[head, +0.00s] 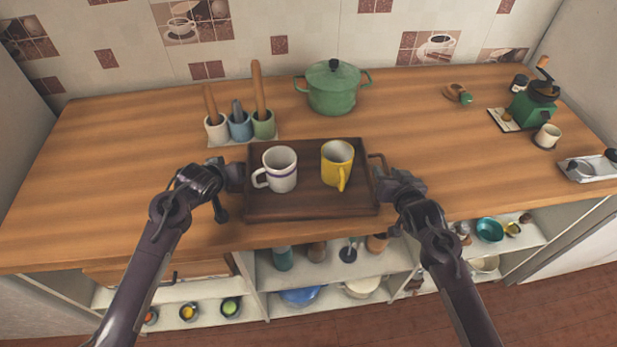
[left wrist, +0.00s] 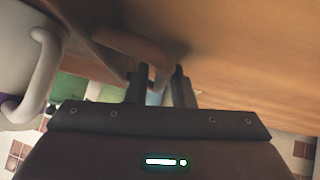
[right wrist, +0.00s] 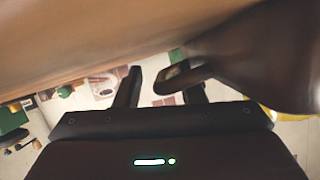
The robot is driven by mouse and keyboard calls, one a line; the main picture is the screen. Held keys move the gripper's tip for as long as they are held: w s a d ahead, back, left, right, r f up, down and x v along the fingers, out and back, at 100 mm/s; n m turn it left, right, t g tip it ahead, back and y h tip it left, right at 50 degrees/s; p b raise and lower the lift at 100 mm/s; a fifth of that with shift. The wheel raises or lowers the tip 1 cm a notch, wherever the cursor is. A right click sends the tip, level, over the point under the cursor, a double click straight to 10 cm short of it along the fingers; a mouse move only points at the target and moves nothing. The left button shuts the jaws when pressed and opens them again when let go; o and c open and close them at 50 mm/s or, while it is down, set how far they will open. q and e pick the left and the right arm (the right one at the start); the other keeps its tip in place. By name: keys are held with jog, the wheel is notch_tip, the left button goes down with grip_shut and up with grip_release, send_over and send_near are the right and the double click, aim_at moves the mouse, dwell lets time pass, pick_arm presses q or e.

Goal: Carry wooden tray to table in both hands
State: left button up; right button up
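The dark wooden tray (head: 312,205) lies on the wooden counter near its front edge. It carries a white mug with a purple band (head: 283,172) and a yellow mug (head: 337,160). My left gripper (head: 232,178) is at the tray's left end. In the left wrist view its fingers (left wrist: 163,85) are close together on the left handle (left wrist: 130,45). My right gripper (head: 382,174) is at the right handle (head: 377,160). In the right wrist view its fingers (right wrist: 162,90) stand apart with the right handle (right wrist: 178,78) between them, a gap showing on one side.
Behind the tray stand cups with pestles (head: 240,127) and a green pot (head: 333,92). A green grinder (head: 533,105), a small cup (head: 547,136) and a silver tray (head: 592,168) are at the right. Shelves with bowls (head: 300,296) lie below. The counter's left side is clear.

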jog(key=shift+c, duration=0.2)
pick_arm(q)
grip_shut()
pick_arm(e)
jog(key=c, duration=0.5)
grip_shut()
jog(key=shift+f, duration=0.1)
pick_arm(q)
jog(key=shift+r, duration=0.15)
